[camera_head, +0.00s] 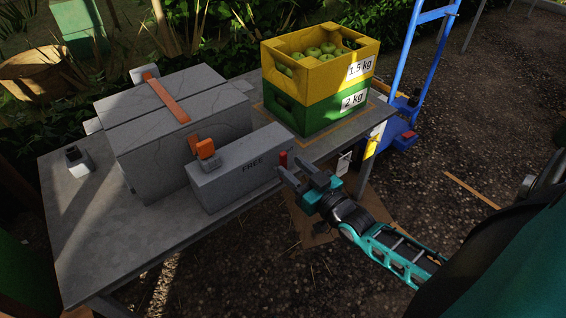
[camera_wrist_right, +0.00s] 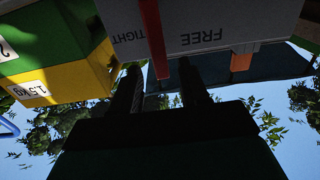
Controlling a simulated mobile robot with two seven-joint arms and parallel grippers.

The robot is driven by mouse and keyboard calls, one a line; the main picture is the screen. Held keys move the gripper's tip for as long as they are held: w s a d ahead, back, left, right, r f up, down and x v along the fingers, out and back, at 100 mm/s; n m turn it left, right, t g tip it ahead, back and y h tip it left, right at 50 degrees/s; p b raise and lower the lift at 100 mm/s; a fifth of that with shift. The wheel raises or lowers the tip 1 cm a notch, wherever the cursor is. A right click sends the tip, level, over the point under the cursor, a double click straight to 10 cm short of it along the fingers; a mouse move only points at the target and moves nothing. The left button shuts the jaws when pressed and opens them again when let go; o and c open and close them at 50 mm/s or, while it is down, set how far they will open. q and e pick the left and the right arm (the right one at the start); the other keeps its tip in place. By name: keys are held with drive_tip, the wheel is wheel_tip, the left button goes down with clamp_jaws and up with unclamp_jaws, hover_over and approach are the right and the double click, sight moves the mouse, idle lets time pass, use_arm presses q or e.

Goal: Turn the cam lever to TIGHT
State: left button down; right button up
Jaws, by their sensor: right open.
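The red cam lever (camera_head: 283,159) is at the right end of the front face of a small grey box (camera_head: 228,184), which is marked FREE. In the right wrist view the red lever (camera_wrist_right: 152,35) lies between the words TIGHT and FREE, which appear upside down. My right gripper (camera_head: 293,171) is open and close in front of the lever. In the right wrist view its dark fingers (camera_wrist_right: 158,88) are apart, with the lever's end showing between them. I cannot tell whether they touch it. My left gripper is not in view.
A large grey box (camera_head: 185,130) with an orange strap (camera_head: 167,98) stands behind on the grey table (camera_head: 110,240). A yellow crate (camera_head: 310,79) of green apples sits on a green crate (camera_head: 318,116). A blue hand truck (camera_head: 405,60) stands beyond the table's right end.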

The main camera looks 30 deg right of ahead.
sight(285, 162)
drive_tip(key=shift+w+a+b, duration=0.2)
drive_tip(key=shift+w+b, duration=0.2)
drive_tip(key=shift+w, duration=1.85)
clamp_jaws()
